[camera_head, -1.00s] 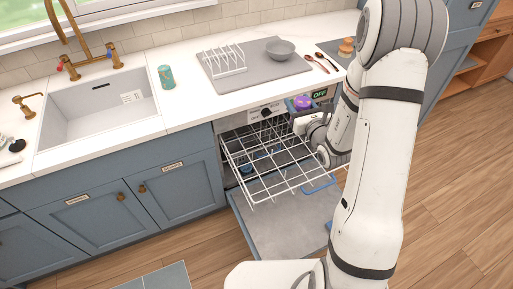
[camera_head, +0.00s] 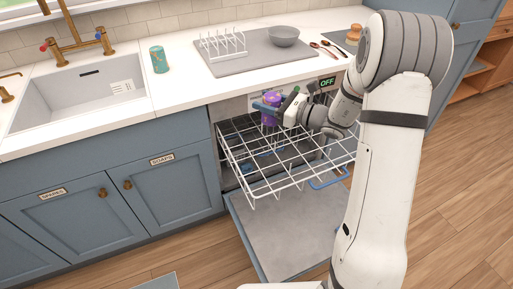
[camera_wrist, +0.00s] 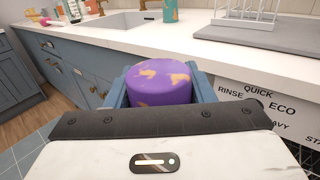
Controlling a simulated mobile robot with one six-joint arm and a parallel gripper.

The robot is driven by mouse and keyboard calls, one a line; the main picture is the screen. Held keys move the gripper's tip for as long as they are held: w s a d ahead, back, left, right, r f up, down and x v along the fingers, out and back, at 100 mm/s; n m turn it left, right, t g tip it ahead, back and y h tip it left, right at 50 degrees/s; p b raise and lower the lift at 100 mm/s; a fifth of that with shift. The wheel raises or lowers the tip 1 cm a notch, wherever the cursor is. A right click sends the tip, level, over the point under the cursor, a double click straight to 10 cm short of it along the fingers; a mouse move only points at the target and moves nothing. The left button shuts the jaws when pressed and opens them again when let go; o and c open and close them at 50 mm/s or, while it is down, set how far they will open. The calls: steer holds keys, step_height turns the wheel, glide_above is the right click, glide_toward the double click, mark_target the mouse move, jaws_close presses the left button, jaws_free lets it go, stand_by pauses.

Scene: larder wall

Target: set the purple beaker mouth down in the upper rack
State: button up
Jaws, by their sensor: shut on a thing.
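The purple beaker (camera_head: 270,117) is between the blue fingers of my gripper (camera_head: 268,107), over the back part of the upper rack (camera_head: 249,193). The white wire rack is pulled out of the open dishwasher. In the wrist view the beaker (camera_wrist: 160,82) shows a closed, flat purple end with tan patches facing up, held between the blue fingers of my gripper (camera_wrist: 163,90). Its lower part is hidden there. In the head view I cannot tell whether the beaker touches the rack wires.
The dishwasher door (camera_head: 285,240) hangs open below the rack. The white counter edge (camera_head: 190,104) runs just behind the beaker. A teal patterned cup (camera_head: 159,60), a grey bowl (camera_head: 284,36) and a white dish rack (camera_head: 222,43) stand on the counter. Most of the upper rack looks empty.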

steer(key=shift+s+a+f+n+g+y+b, duration=0.45)
steer(key=shift+f+n+g+b, duration=0.8)
steer(key=shift+f+b, duration=1.95)
steer(key=shift+s+a+f+n+g+y+b, duration=0.5)
steer(key=shift+f+g+b, duration=1.65)
steer(key=shift+f, duration=1.65)
steer(key=shift+s+a+f+n+g+y+b, duration=0.4)
steer(key=shift+f+n+g+b, duration=0.75)
steer(key=shift+f+b, duration=2.2)
steer(key=shift+s+a+f, duration=0.1)
steer(key=shift+s+f, duration=0.1)
steer(key=shift+f, duration=0.3)
steer(key=shift+s+f, duration=0.2)
steer(key=shift+f, duration=0.3)
steer(key=o, duration=1)
steer(key=shift+f, duration=0.1)
steer(key=shift+o, duration=0.2)
step_height(320, 180, up, 12)
steer(key=p, duration=0.3)
steer(key=shift+w, duration=0.2)
steer(key=shift+n, duration=0.3)
